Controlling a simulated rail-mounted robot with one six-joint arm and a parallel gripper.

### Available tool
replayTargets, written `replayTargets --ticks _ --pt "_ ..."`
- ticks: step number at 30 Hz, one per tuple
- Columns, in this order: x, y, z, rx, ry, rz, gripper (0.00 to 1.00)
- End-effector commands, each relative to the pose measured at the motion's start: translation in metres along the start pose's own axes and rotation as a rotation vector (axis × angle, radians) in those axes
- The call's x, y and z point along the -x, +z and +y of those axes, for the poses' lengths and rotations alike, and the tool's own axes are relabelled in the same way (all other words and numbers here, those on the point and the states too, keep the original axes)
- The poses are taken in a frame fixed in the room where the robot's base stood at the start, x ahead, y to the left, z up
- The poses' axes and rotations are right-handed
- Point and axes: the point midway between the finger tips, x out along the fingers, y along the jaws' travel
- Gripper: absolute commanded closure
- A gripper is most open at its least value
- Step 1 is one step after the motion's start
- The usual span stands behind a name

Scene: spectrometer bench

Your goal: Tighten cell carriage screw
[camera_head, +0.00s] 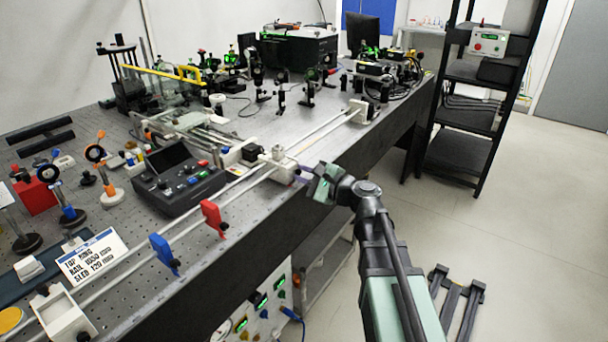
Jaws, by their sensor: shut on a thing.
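The white cell carriage (281,170) sits on the two pale rails near the bench's front edge, in the middle of the camera_head view. A small knob-like part stands on its top. My gripper (304,174) is at the carriage's right side, pointing left toward it from beyond the bench edge. It is shut on the carriage screw at that side. The screw itself is mostly hidden by the gripper, and its turn cannot be made out.
A red stop (211,216) and a blue stop (165,254) stand along the rails toward the lower left. A dark control box (178,178) lies behind the rails. A white rail end block (361,109) is farther back. Open floor (520,240) lies to the right.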

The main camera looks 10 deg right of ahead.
Motion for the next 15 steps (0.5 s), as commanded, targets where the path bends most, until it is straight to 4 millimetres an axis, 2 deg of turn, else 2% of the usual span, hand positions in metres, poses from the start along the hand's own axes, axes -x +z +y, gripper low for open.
replayTargets --ticks 7,15 --pt "0.0003 -0.0002 0.0000 -0.098 0.000 0.001 1.00" --pt "0.0003 -0.0002 0.0000 -0.130 0.000 0.001 1.00"
